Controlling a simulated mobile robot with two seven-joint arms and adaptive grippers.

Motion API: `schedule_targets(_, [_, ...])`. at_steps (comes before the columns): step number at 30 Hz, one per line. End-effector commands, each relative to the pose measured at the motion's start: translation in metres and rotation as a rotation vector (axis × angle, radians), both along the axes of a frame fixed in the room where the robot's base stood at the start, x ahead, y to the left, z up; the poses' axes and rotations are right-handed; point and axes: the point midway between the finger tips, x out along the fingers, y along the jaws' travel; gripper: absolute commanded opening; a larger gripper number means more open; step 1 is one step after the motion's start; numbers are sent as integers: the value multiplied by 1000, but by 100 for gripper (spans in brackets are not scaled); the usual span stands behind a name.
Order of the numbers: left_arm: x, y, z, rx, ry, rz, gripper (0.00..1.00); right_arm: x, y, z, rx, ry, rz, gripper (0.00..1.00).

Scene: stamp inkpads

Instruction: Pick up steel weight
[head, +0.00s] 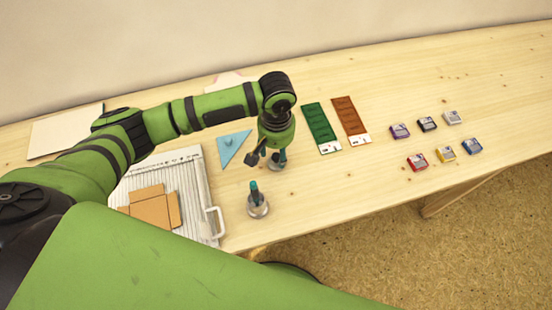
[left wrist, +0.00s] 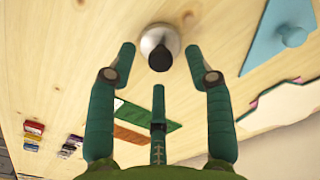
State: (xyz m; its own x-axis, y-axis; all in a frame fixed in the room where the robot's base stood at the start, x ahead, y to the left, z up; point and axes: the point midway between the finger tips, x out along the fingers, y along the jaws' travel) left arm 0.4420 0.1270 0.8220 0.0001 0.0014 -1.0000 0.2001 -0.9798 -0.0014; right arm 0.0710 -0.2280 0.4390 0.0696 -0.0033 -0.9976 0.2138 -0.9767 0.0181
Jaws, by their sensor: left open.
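The steel weight (left wrist: 158,39), round and silver with a dark knob, stands on the table and shows at the top middle of the left wrist view. In the head view its base (head: 276,165) is partly hidden by my left gripper (head: 267,158). My left gripper is open and empty above the weight. In the left wrist view the teal fingers (left wrist: 160,52) stand apart, with the weight between their tips; I cannot tell whether any finger touches it. My right gripper is not in view.
Left are a blue triangle (head: 230,150) and a paper trimmer (head: 195,177) bearing brown card. Right are green (head: 321,127) and brown (head: 350,118) strips, then several inkpads (head: 443,151).

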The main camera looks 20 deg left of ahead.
Motion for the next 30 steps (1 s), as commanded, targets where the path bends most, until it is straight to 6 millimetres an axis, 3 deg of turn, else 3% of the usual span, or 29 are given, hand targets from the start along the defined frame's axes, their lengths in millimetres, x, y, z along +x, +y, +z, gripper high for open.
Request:
schedule_targets(6, [-1,0,-25,0,-1,1,52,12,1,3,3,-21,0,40])
schedule_targets(13, [-1,0,-27,0,-2,-1,52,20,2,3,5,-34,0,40])
schedule_targets(14, [-1,0,-27,0,-2,-1,48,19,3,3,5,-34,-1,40])
schedule_targets(17, [-1,0,-27,0,-1,-1,8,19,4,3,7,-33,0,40])
schedule_targets(18, [-1,0,-27,0,-1,-1,0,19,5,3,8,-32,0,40])
schedule_targets(30, [0,0,-25,-1,-2,-1,0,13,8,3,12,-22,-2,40])
